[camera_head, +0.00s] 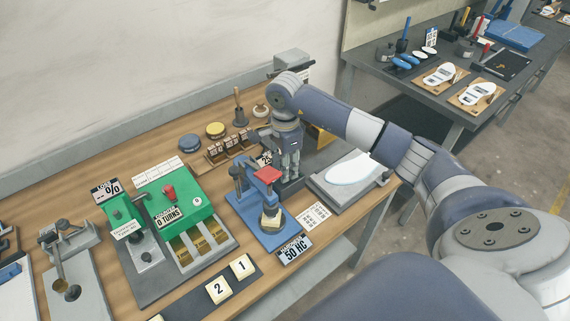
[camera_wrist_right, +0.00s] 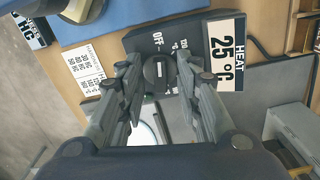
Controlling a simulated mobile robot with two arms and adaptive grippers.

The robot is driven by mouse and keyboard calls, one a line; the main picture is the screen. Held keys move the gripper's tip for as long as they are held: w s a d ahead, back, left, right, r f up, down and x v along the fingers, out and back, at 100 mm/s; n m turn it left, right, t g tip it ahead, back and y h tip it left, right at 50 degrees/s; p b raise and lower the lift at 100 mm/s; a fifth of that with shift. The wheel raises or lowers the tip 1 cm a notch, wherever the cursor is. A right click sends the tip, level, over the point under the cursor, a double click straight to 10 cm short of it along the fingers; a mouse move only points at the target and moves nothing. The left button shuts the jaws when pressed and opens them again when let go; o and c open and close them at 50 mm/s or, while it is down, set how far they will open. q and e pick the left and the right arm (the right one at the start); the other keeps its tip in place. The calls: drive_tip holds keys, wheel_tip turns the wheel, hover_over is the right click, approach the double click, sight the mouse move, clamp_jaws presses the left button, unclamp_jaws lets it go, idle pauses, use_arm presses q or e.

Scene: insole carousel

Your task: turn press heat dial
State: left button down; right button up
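The heat dial (camera_wrist_right: 157,73) is a round black knob on a dark box, with a white mark on it and the word OFF beside it. The box's sign (camera_wrist_right: 227,60) reads HEAT 25 °C. My right gripper (camera_wrist_right: 158,88) is open, with one finger on each side of the dial. The fingers seem not to touch the knob; the exact height above it is unclear. In the head view the right gripper (camera_head: 289,172) points down over the dark box (camera_head: 289,190), and hides the dial. My left gripper is not in view.
A blue fixture (camera_head: 258,222) with a red top stands close beside the right gripper. A grey plate with a pale insole (camera_head: 350,168) lies to its right. A wooden rack (camera_head: 230,146) stands behind. The green machine (camera_head: 172,205) is farther left.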

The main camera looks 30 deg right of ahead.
clamp_jaws()
drive_tip(key=shift+m, duration=0.3)
drive_tip(key=shift+w+f+m+b, duration=0.1)
drive_tip(key=shift+m+b, duration=0.6)
drive_tip(key=shift+m, duration=0.2)
drive_tip(key=m+b, duration=0.1)
drive_tip(key=m, duration=0.1)
drive_tip(key=shift+m, duration=0.3)
drive_tip(key=m+b, duration=0.2)
drive_tip(key=m, duration=0.4)
drive_tip(key=shift+d, duration=0.1)
drive_tip(key=m+b, duration=0.1)
drive_tip(key=m, duration=0.5)
drive_tip(key=shift+w+m, duration=0.1)
drive_tip(key=shift+m, duration=0.3)
drive_tip(key=m, duration=0.5)
drive_tip(key=shift+d+r+m, duration=0.15)
drive_tip(key=shift+r+m, duration=0.05)
drive_tip(key=shift+m, duration=0.4)
